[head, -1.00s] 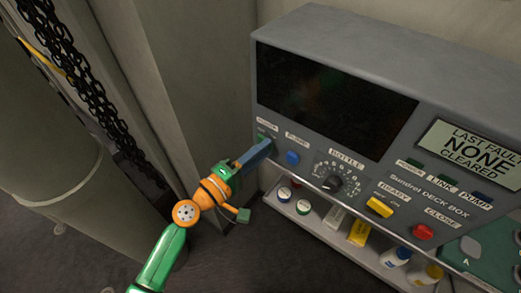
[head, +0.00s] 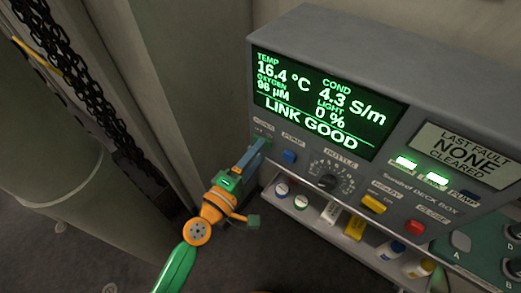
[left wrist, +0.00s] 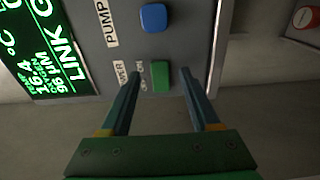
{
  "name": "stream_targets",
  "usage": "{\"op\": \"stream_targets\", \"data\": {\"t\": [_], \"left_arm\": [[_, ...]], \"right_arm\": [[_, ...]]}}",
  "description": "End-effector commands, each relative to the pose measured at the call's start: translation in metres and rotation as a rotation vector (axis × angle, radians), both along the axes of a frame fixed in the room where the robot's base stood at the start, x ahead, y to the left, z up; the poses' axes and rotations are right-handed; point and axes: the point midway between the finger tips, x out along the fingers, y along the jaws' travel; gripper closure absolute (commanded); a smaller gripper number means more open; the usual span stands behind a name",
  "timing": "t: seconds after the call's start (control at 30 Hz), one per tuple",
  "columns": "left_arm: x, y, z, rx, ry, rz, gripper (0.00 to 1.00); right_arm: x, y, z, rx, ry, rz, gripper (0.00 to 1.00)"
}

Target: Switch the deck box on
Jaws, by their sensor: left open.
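The grey deck box (head: 330,52) stands at the right of the head view. Its large screen (head: 320,100) is lit green and reads LINK GOOD, with temperature, oxygen, conductivity and light values. The POWER and LINK lamps glow green, and the PUMP lamp is dark. My left gripper (head: 252,152) is at the box's left end, at the POWER control. In the left wrist view the green power switch (left wrist: 160,76) sits between the tips of my open fingers (left wrist: 158,90). Whether a finger touches it I cannot tell. My right gripper is not in view.
A blue pump button (head: 289,156), a bottle knob (head: 328,182), a yellow switch (head: 374,202) and a red button (head: 414,227) are on the panel. Bottles and small boxes fill the shelf below. A pillar and chains (head: 75,93) stand at the left.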

Motion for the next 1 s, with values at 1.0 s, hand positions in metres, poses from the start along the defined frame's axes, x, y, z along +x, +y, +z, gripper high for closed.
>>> {"op": "stream_targets", "data": {"t": [1.0], "left_arm": [[-0.071, 0.079, -0.2, 0.659, 0.226, -0.006, 0.38]], "right_arm": [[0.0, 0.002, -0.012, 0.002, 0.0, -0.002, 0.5]]}}
